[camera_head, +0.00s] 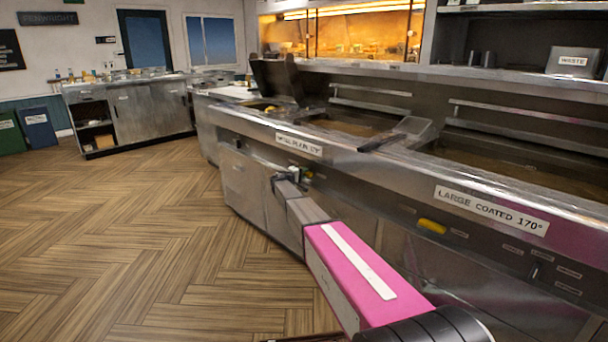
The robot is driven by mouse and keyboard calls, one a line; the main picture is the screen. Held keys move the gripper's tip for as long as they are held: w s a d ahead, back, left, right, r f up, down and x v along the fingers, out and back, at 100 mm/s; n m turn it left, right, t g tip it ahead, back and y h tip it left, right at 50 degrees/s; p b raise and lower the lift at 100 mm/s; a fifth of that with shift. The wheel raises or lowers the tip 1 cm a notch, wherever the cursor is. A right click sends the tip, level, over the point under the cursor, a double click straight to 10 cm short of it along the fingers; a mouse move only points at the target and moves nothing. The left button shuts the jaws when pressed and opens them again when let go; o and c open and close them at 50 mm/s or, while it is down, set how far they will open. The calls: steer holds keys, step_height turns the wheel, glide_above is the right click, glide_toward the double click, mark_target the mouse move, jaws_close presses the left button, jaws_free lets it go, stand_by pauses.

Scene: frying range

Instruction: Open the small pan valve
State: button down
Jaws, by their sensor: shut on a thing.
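My gripper (292,176) is at the front panel of the frying range (232,149), below the small pan's label (299,145). It is shut on the small pan valve (307,174), of which only a little yellowish part shows beside the fingers. The gripper and my arm hide most of the valve, so its angle cannot be made out. The small pan (345,128) lies in the range top above, with dark liquid or a dark surface in it.
A yellow handle (432,226) sits on the panel to the right, under the label "LARGE COATED 170°" (491,209). A metal scoop or basket (400,134) lies across the range top. The wooden floor (130,230) to the left is clear.

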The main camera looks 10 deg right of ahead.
steer(key=m, duration=0.8)
steer(key=shift+m, duration=0.4)
steer(key=m, duration=0.4)
steer(key=shift+m, duration=1.8)
steer(key=c, duration=1)
jaws_free()
steer(key=shift+o, duration=0.2)
steer(key=shift+a, duration=0.1)
steer(key=v, duration=1.1)
